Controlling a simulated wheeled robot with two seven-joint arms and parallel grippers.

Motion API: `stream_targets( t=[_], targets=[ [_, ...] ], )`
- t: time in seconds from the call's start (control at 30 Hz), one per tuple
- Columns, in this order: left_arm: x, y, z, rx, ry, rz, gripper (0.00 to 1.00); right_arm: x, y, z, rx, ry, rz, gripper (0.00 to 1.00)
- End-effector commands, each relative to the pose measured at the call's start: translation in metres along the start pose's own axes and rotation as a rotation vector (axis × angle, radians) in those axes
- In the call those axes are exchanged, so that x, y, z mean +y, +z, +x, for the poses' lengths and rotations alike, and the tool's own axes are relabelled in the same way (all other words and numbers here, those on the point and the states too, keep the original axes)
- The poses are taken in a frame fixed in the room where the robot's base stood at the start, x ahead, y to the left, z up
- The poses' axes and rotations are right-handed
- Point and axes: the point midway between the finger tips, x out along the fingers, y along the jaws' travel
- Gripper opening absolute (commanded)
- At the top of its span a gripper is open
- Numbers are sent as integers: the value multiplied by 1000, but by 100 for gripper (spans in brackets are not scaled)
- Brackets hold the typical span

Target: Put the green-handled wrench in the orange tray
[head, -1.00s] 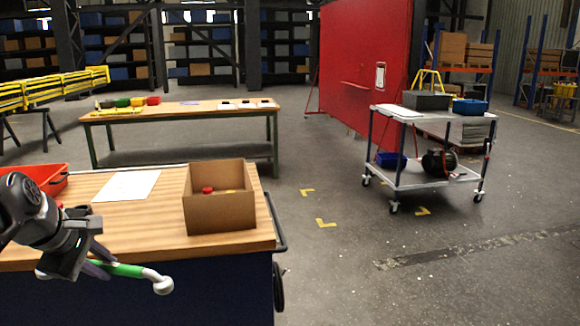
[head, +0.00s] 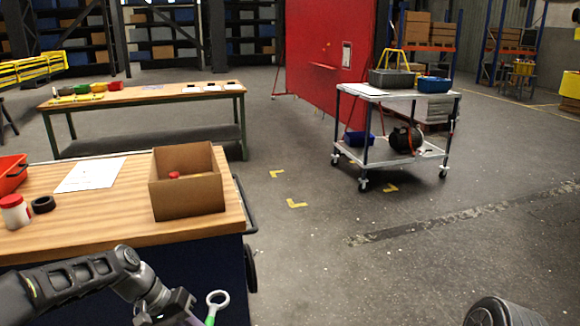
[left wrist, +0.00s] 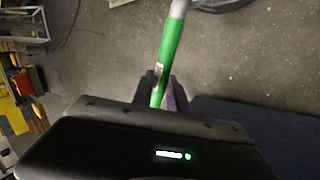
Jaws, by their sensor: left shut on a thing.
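The green-handled wrench (head: 212,309) shows at the bottom of the head view, its pale ring end up and its lower part cut off. My left gripper (head: 178,306) is shut on its handle, low in front of the workbench. In the left wrist view the fingers (left wrist: 161,90) close around the green handle (left wrist: 170,48), with floor behind it. The orange tray (head: 11,174) is on the bench at the left edge of the head view, partly cut off. The wrench is well apart from it, to the right and nearer me. My right gripper is out of view.
The wooden workbench (head: 100,216) holds a white sheet (head: 91,174), an open cardboard box (head: 188,196), a red-lidded jar (head: 15,212) and a black ring (head: 43,204). A wheeled cart (head: 395,156) stands beyond. The floor right of the bench is clear.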

Motion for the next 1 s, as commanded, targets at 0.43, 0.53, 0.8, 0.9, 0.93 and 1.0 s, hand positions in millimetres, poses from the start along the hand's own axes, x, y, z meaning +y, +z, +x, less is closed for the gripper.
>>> stream_targets(
  t=[0.43,0.53,0.8,0.9,0.93,1.0],
  targets=[
    [6,-1,3,-4,0,11,0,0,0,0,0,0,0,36],
    [5,0,4,-5,0,10,0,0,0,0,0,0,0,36],
    [-30,13,55,-10,3,4,0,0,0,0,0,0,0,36],
    [-48,22,82,-10,2,5,0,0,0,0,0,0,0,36],
    [-52,25,88,-9,2,6,0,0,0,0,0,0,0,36],
    [-59,30,100,-8,2,8,0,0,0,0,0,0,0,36]
  ],
)
